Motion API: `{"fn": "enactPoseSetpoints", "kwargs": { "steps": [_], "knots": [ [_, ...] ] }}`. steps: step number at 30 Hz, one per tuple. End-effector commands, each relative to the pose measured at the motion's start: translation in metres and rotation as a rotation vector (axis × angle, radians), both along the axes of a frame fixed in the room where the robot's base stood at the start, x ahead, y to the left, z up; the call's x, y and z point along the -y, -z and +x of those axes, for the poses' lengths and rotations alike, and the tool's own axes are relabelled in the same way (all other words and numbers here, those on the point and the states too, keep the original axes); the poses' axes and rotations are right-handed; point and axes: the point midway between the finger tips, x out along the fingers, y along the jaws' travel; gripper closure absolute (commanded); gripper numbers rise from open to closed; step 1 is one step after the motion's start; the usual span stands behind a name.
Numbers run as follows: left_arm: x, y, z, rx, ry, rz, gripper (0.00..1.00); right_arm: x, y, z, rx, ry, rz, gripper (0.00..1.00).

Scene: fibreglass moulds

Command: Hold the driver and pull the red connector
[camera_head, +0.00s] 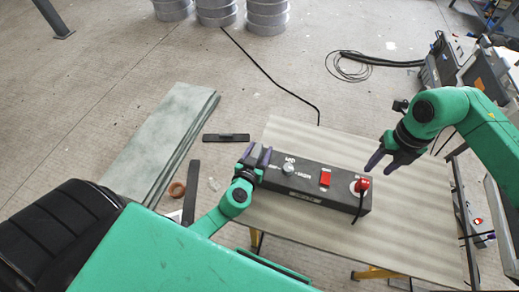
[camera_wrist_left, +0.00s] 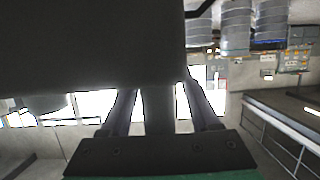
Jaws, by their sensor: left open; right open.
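The driver (camera_head: 315,185) is a long dark box lying on the table, with a silver knob, a red switch and white markings on top. The red connector (camera_head: 362,185) sits on its top near the right end, with a short black cable hanging over the front. My left gripper (camera_head: 257,155) is open at the driver's left end; whether its fingers touch it I cannot tell. In the left wrist view, a large dark body, likely the driver (camera_wrist_left: 90,60), hides the ends of the fingers (camera_wrist_left: 158,105). My right gripper (camera_head: 379,169) is open and empty, above and just beyond the connector.
The driver rests on a pale table (camera_head: 420,215) with free room behind and to the right. A flat black piece (camera_head: 226,138), a brown tape roll (camera_head: 177,189) and greenish boards (camera_head: 165,140) lie left of the table. Cases (camera_head: 450,60) stand at the upper right.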

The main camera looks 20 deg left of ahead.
Motion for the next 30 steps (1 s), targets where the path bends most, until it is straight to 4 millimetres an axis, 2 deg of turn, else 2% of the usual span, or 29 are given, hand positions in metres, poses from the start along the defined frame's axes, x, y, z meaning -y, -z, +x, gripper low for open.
{"fn": "enactPoseSetpoints", "kwargs": {
  "steps": [1, 5, 6, 30],
  "knots": [
    [-0.0001, 0.0000, -0.0001, 0.000, 0.000, 0.000, 0.45, 0.0000, 0.0000, 0.0000, 0.000, 0.000, 0.000, 0.50],
    [-0.0001, -0.0001, -0.0003, 0.000, 0.000, 0.000, 0.95, 0.0000, 0.0000, 0.0000, 0.000, 0.000, 0.000, 0.50],
    [-0.0001, -0.0002, -0.0003, 0.000, 0.000, 0.000, 1.00, 0.0000, 0.0000, 0.0000, 0.000, 0.000, 0.000, 0.50],
    [-0.0004, -0.0002, -0.0004, 0.000, -0.001, 0.001, 1.00, 0.0000, 0.0000, 0.0000, 0.000, 0.000, 0.000, 0.50]
  ]
}}
